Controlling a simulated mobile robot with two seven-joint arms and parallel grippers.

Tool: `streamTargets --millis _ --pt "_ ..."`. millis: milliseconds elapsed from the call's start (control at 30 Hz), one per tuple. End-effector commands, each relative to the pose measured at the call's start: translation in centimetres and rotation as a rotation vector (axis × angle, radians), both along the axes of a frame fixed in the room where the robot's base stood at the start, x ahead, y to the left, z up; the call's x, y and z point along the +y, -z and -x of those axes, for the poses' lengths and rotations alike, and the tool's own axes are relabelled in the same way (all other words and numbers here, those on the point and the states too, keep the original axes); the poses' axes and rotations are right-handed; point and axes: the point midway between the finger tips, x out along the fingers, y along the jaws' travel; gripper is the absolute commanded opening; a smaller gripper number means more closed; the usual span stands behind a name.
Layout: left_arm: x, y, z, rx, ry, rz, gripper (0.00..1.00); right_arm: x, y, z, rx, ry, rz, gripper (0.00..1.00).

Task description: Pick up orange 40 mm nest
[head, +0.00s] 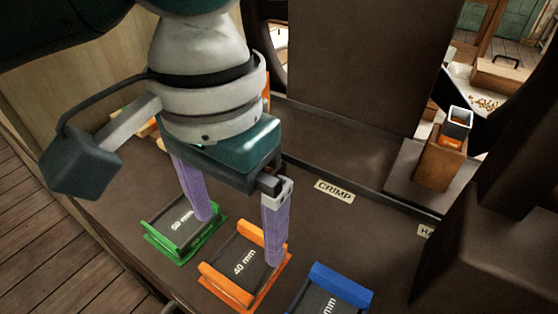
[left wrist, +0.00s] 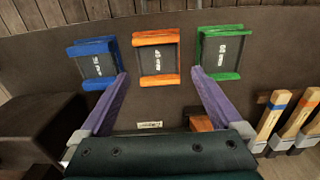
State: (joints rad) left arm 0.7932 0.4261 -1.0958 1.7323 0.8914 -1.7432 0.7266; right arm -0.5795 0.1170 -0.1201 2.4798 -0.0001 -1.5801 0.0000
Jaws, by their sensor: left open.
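The orange 40 mm nest (head: 232,268) lies on the dark bench in the head view, a dark plate with orange side rails. It also shows in the left wrist view (left wrist: 158,59), at top centre. My left gripper (head: 240,240) has its purple fingers spread apart and empty, above the bench. In the head view one finger overlaps the orange nest's back right corner and the other overlaps the green nest. In the left wrist view the orange nest lies between and beyond the fingertips (left wrist: 158,75), apart from them. My right gripper is not in view.
A green 50 mm nest (head: 172,242) lies left of the orange one, and a blue nest (head: 330,295) lies right. A CRIMP label (head: 334,191) is behind. A wooden block (head: 440,165) stands at right. Wooden-handled tools (left wrist: 272,112) show in the wrist view.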

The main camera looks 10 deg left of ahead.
Motion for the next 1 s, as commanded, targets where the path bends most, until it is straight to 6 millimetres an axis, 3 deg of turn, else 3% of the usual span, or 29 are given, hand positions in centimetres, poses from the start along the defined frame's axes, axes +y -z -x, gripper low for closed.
streamTargets --millis 433,733,1000 --pt "-0.3 5.9 0.1 0.0 0.001 -0.001 1.0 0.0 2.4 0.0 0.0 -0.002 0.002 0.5" --pt "-0.3 6.3 0.1 -0.002 0.003 0.001 1.0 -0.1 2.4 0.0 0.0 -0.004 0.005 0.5" --pt "-0.3 6.3 0.1 -0.002 0.003 0.001 0.71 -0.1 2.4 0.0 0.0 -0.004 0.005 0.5"
